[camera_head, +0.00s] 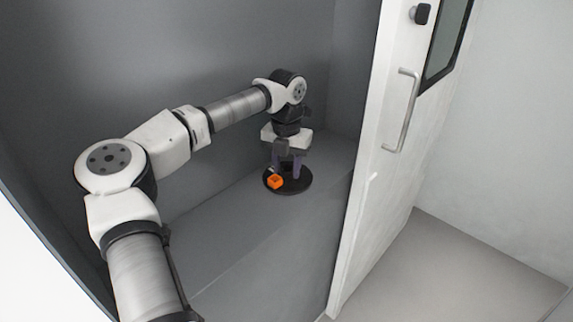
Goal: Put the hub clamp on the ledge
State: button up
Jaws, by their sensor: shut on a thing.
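The hub clamp (274,182) looks like a black round disc with an orange block on its near left side; I cannot make out its full shape. My gripper (286,170) points down over the disc with its purple-grey fingers at the clamp. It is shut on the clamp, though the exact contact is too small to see. The ledge (255,228) is the grey flat surface inside the recess. The disc is over its far part, close to the back wall; I cannot tell whether it touches the ledge.
A white door (365,200) with a metal handle (403,110) stands just right of the ledge. Dark grey walls (190,60) close the recess behind and beside my arm. The near part of the ledge is bare. Open floor (450,270) lies right of the door.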

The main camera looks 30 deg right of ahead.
jog(key=o, duration=0.7)
jog(key=shift+f, duration=0.15)
jog(key=o, duration=0.5)
jog(key=shift+c, duration=0.2)
notch_tip(320, 180, up, 12)
jog(key=b, duration=0.1)
jog(key=shift+r, duration=0.2)
